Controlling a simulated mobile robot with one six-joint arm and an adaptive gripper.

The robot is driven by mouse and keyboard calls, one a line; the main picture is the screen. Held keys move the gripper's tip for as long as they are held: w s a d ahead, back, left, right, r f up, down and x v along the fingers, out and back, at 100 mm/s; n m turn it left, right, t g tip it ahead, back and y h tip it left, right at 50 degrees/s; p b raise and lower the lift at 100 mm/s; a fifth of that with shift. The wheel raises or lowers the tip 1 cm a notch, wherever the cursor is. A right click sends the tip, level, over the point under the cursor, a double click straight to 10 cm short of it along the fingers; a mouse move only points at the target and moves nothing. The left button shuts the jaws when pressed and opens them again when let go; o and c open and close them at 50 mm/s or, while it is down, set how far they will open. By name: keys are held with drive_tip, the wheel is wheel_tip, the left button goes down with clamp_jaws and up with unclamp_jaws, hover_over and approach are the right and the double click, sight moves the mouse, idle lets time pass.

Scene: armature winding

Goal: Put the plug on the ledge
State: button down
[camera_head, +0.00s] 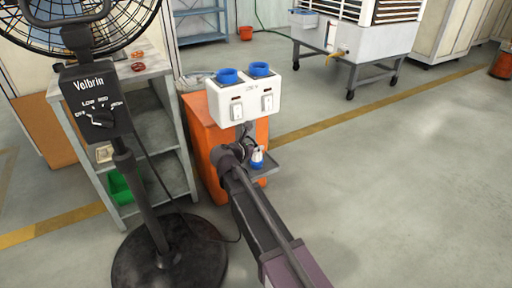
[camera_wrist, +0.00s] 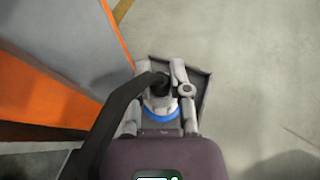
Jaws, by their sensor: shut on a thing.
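The plug (camera_head: 257,158), white with a blue ring, is held upright at the end of my gripper (camera_head: 248,150). The wrist view shows the plug (camera_wrist: 161,107) between the two grey fingers of my gripper (camera_wrist: 163,85), with a black cable at its top. The ledge (camera_head: 267,171) is a small dark grey shelf on the side of the orange cabinet. In the wrist view the ledge (camera_wrist: 205,88) lies under the fingers and the plug. I cannot tell whether the plug touches it. My gripper hides part of the plug and the ledge.
A white socket box (camera_head: 242,104) with two blue sockets stands on the orange cabinet (camera_head: 205,140), just above my gripper. A black fan (camera_head: 97,105) on a round base and a grey shelf unit (camera_head: 150,125) stand left.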

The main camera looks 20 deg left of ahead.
drive_tip(key=c, duration=0.6)
unclamp_jaws()
drive_tip(key=shift+r, duration=0.1)
drive_tip(key=shift+s+r+p, duration=0.15)
drive_tip(key=shift+p, duration=0.2)
drive_tip(key=p+v, duration=0.4)
drive_tip(key=v, duration=0.7)
drive_tip(key=shift+s+a+r, duration=0.1)
drive_tip(key=shift+s+a, duration=0.05)
drive_tip(key=shift+s, duration=0.1)
